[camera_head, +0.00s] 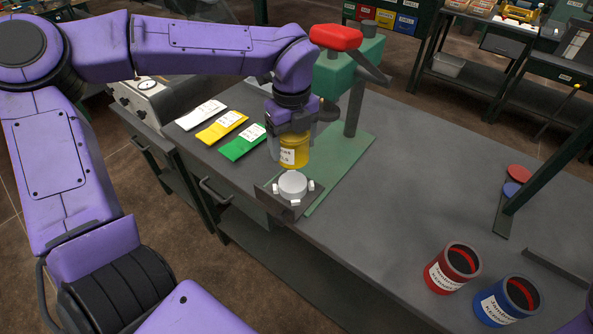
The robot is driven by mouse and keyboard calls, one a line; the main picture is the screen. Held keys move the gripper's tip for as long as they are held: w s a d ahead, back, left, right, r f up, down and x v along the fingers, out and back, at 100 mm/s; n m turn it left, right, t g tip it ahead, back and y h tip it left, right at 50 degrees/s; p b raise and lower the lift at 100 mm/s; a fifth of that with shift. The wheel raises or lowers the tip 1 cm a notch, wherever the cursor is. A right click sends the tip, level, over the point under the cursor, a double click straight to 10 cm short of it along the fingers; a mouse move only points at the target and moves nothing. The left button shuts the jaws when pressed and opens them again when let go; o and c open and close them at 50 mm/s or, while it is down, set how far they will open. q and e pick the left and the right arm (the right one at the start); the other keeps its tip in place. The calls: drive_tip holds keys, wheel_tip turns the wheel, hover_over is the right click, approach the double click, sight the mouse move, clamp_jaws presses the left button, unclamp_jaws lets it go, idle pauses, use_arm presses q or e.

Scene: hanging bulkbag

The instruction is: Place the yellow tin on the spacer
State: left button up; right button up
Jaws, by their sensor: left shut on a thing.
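The yellow tin (294,152) has a white label and hangs upright below my left gripper (289,134). My left gripper is shut on its upper part. A pale grey round block (293,184), which looks to be the spacer, sits on a dark bracket (269,195) with small white blocks around it. The tin is just above and slightly behind this block in the picture, and a small gap seems to show between them. My right gripper is out of view.
A green press (345,75) with a red top stands just behind the tin. White, yellow and green packets (243,142) lie left of it. Red (451,268) and blue (506,302) tins stand at the lower right. The middle of the bench is clear.

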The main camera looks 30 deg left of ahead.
use_arm(q)
wheel_tip(320, 180, down, 8)
drive_tip(key=shift+d+r+p, duration=0.1)
drive_tip(key=shift+r+p, duration=0.05)
drive_tip(key=shift+p, duration=0.4)
drive_tip(key=shift+f, duration=0.3)
drive_tip(key=shift+s+f, duration=0.1)
drive_tip(key=o, duration=1.1)
drive_tip(key=shift+r, duration=0.25)
wheel_tip(320, 180, up, 12)
drive_tip(key=shift+f+b, duration=0.1)
drive_tip(key=shift+b, duration=0.55)
